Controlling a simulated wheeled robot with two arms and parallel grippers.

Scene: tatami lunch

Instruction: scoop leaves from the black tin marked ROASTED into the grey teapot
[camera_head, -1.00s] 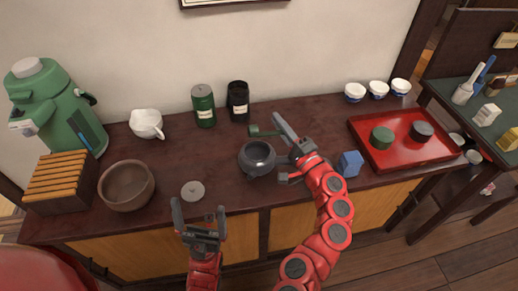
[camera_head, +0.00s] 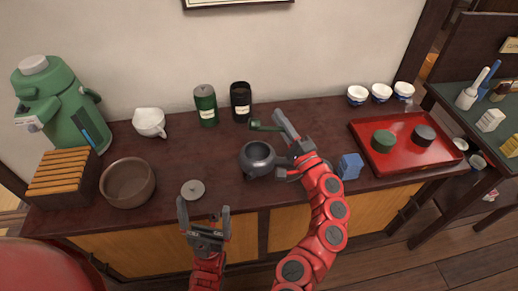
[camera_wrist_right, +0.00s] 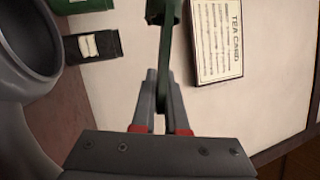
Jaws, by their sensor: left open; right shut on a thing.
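The grey teapot (camera_head: 257,160) stands with its top open at the counter's middle. It also shows at the left of the right wrist view (camera_wrist_right: 22,45). The black tin (camera_head: 241,104) stands behind it with a pale label too small to read; it also shows in the right wrist view (camera_wrist_right: 96,46). My right gripper (camera_head: 287,128) is shut on the handle of a green scoop (camera_head: 259,125). The scoop is up near the teapot's back right, in front of the black tin; its contents cannot be told. My left gripper (camera_head: 204,213) is open and empty at the counter's front edge.
A green tin (camera_head: 206,107) stands just left of the black tin. A grey lid (camera_head: 193,190) lies near my left gripper. A blue block (camera_head: 350,166) and red tray (camera_head: 451,153) are to the right. A brown bowl (camera_head: 128,185) and white pitcher (camera_head: 149,122) are left.

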